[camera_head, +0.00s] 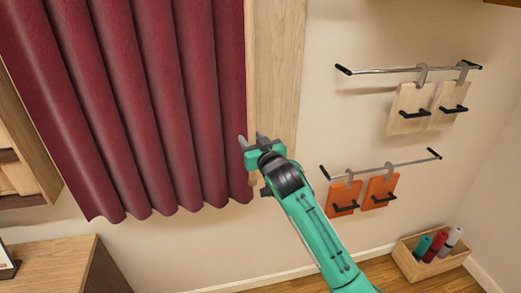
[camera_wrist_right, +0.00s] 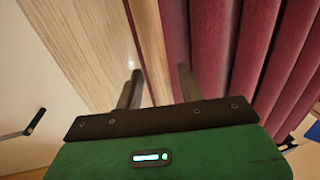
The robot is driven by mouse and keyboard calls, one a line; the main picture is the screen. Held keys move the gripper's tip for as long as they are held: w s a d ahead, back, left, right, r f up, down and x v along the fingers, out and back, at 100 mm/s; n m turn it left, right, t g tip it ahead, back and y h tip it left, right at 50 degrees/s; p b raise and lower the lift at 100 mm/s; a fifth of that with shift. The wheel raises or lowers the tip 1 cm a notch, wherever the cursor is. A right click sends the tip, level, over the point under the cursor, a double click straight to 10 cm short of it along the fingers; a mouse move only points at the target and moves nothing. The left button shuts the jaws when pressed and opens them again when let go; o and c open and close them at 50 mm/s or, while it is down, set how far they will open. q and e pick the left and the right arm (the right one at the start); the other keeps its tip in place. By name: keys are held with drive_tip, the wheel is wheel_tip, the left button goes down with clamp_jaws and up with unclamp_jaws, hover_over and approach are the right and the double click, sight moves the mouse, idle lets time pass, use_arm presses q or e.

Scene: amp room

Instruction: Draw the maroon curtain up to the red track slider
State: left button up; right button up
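The maroon curtain (camera_head: 130,100) hangs in vertical folds at the upper left of the head view. Its right edge lies beside a pale wooden window frame (camera_head: 282,70). My right gripper (camera_head: 251,139) is at this edge, low on the curtain. In the right wrist view the curtain (camera_wrist_right: 255,45) fills the upper right. A narrow wooden strip (camera_wrist_right: 152,50) along its edge runs between the spread fingers of the right gripper (camera_wrist_right: 160,82). The fingers are apart and do not visibly close on it. The red track slider is not in view. My left gripper is not in view.
Two wall rails with hanging boards, pale (camera_head: 408,112) and orange (camera_head: 344,198), are on the right. A wooden box (camera_head: 425,265) with rolls stands on the floor below. A wooden cabinet (camera_head: 55,265) is at lower left. The wall below the curtain is clear.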

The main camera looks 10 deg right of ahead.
drive_tip(key=s+d+b, duration=0.2)
drive_tip(key=s+b, duration=0.2)
drive_tip(key=s, duration=0.9)
drive_tip(key=shift+d+b, duration=0.35)
drive_tip(key=shift+f, duration=0.1)
